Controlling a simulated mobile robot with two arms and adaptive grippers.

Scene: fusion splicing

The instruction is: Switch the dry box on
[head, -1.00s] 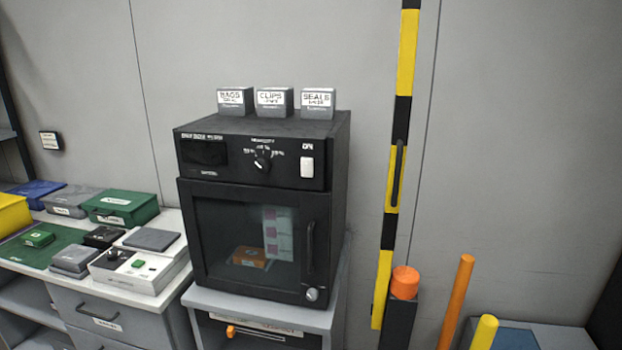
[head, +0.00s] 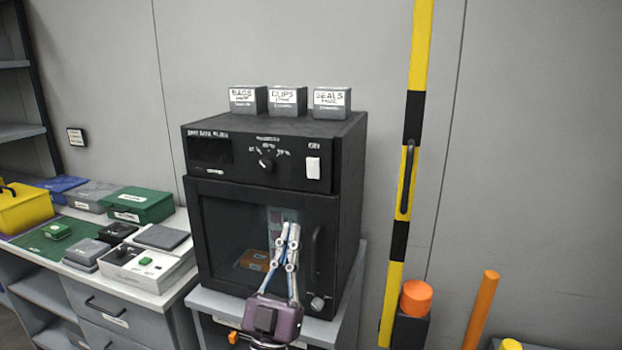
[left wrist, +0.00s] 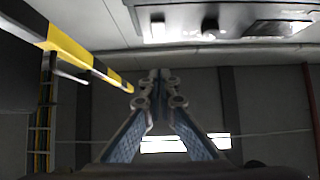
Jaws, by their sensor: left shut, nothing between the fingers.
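The black dry box (head: 352,150) stands on a grey cabinet. Its upper panel has a dark display (head: 210,152), a round knob (head: 265,164) and a white rocker switch (head: 313,168) at the right. I cannot tell which way the switch is tipped. My left gripper (head: 289,228) points up in front of the glass door, below and left of the switch, touching no control. Its fingers are shut and empty. In the left wrist view the shut fingertips (left wrist: 158,78) show, with what looks like the switch (left wrist: 158,30) beyond them. My right gripper is not in view.
Boxes for bags (head: 247,99), clips (head: 287,101) and seals (head: 331,102) stand on top of the dry box. The door handle (head: 316,250) sticks out near my left gripper. A yellow-black pole (head: 407,180) stands to the right. A cluttered bench is at left.

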